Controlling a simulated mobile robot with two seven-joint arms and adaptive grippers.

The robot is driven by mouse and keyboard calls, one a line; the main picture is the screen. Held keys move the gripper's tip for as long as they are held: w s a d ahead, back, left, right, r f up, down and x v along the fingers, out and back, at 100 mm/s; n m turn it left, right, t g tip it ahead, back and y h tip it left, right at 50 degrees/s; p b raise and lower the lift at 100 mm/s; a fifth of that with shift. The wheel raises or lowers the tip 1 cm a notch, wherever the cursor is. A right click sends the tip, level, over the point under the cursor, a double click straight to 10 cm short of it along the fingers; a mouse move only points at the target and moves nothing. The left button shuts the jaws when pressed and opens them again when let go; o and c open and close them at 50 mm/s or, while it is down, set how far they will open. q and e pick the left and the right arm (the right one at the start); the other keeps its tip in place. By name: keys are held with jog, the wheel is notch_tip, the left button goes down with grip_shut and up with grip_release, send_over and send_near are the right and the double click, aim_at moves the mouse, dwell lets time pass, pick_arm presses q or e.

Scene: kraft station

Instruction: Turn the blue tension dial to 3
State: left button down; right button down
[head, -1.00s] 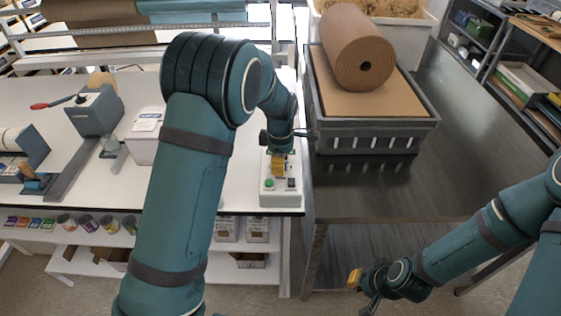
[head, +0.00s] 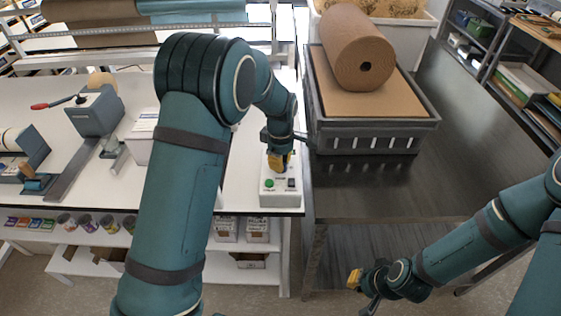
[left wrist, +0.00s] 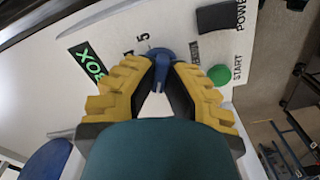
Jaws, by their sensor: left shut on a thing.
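The blue tension dial (left wrist: 160,58) sits on a white control box with printed numbers, of which a 5 and part of another show beside it in the left wrist view. My left gripper (left wrist: 160,75) has its yellow fingertips closed on the dial. The fingers cover part of the dial, and I cannot read its setting. In the head view my left gripper (head: 279,160) reaches down onto the white control box (head: 280,198) at the table's right edge. My right gripper (head: 362,290) hangs low at the right, away from the box; its opening is unclear.
A green START button (left wrist: 220,75) and a dark POWER switch (left wrist: 217,18) are close to the dial. A grey crate (head: 375,137) with a brown paper roll (head: 358,50) stands right of the box. The dark bench (head: 440,150) has free room.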

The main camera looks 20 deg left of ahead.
pick_arm(q)
jog(key=m, duration=0.6)
jog(key=shift+f, duration=0.15)
jog(key=m+b, duration=0.1)
jog(key=m, duration=0.5)
jog(key=shift+m, duration=0.3)
jog(key=c, duration=1)
grip_release()
notch_tip(320, 180, up, 12)
jog(key=shift+r, duration=0.1)
